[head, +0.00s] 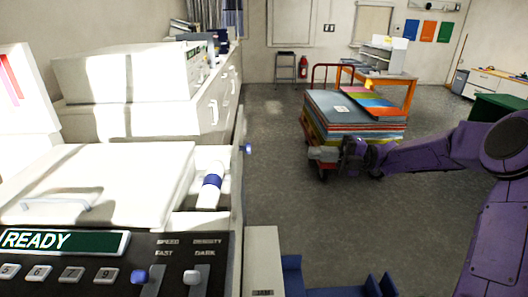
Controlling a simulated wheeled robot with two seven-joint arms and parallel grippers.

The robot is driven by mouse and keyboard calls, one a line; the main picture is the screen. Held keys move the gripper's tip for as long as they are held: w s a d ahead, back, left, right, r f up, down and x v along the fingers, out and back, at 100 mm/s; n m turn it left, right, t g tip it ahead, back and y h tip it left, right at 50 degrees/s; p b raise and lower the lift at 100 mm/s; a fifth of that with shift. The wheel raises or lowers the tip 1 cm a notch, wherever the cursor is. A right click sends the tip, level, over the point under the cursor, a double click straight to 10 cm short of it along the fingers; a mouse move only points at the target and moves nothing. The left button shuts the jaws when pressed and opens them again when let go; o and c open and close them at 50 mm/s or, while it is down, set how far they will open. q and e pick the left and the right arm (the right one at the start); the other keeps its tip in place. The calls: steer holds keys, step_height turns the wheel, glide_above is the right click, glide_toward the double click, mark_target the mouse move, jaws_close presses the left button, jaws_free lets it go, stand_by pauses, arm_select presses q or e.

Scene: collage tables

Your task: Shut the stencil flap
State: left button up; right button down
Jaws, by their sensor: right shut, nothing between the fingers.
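A white duplicator (190,265) with a dark control panel reading READY fills the lower left of the head view. A broad white flap with a bar handle (110,180) lies about flat on top of it, behind the panel. I take this as the stencil flap; I cannot tell whether it is fully seated. A white cylinder with a blue band (212,180) sits just right of it. My right gripper (350,156), on a purple arm, is shut and empty, well to the right of the machine and apart from the flap. My left gripper is out of view.
A cart with stacked coloured sheets (355,118) stands beyond my right gripper. A white panel with red stripes (22,95) stands at the left edge. Another white machine (125,78) is on a cabinet behind. Grey floor (285,190) is clear between machine and cart.

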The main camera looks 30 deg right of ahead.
arm_select(q)
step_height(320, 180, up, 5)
steer(key=p, duration=0.5)
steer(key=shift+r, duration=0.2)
arm_select(e)
steer(key=x, duration=1.4)
steer(key=shift+a, duration=0.15)
